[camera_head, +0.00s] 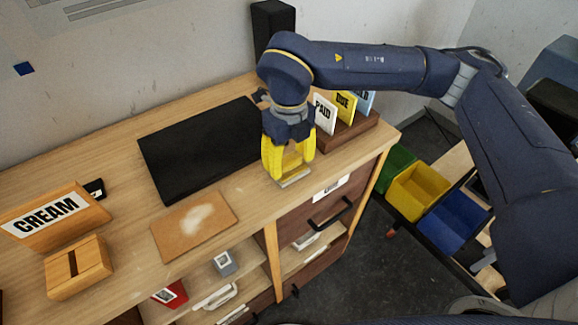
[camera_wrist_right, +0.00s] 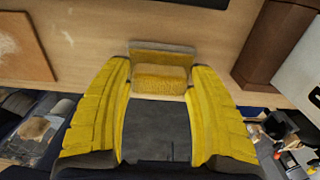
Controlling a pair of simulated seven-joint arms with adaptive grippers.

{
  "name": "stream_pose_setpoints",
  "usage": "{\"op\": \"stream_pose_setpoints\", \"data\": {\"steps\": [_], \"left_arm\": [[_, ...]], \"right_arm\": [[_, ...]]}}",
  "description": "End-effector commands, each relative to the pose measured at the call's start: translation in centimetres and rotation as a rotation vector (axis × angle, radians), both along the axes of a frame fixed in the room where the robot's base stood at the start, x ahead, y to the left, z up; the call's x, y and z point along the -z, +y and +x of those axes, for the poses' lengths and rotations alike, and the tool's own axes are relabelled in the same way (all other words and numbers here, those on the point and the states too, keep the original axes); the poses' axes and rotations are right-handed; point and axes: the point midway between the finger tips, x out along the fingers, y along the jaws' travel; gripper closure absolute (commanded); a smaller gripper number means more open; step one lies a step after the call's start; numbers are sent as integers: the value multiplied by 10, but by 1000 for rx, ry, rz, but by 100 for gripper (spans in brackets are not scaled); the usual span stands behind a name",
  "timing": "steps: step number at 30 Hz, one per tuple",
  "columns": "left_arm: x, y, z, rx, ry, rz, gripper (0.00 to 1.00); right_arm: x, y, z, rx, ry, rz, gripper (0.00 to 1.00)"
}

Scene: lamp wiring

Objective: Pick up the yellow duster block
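The yellow duster block (camera_head: 292,163) has a yellow pad and a pale strip along its edge. It is at the front of the desk, right of the black panel, partly hidden by my right gripper (camera_head: 288,158). The gripper points down with its yellow fingers on either side of the block. In the right wrist view the duster block (camera_wrist_right: 160,72) sits between the two fingertips of my right gripper (camera_wrist_right: 160,80). The fingers look very near its sides; I cannot tell whether they touch it or whether it is clear of the desk. My left gripper is out of view.
The black panel (camera_head: 195,150) lies on the desk left of the gripper. A brown board with a pale smudge (camera_head: 193,226) is nearer the front. A card holder (camera_head: 350,135) stands close on the right. The CREAM block (camera_head: 50,220) is far left. Coloured bins (camera_head: 420,190) are below right.

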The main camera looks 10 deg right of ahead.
Motion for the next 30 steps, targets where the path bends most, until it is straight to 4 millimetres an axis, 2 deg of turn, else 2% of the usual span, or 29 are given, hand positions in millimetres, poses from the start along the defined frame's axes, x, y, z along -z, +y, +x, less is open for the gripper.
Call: {"op": "stream_pose_setpoints", "data": {"steps": [1, 6, 9, 22, 26, 30], "left_arm": [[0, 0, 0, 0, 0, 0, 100], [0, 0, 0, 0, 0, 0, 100], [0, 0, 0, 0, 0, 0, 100], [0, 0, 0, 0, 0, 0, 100], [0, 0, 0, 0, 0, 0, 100], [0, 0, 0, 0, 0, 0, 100]], "right_arm": [[0, 0, 0, 0, 0, 0, 49], [0, 0, 0, 0, 0, 0, 69], [0, 0, 0, 0, 0, 0, 77], [-5, 0, 0, 0, -1, 0, 77], [-16, 0, 1, 1, -2, 0, 77], [-37, 0, 1, 1, -4, 0, 77]]}}
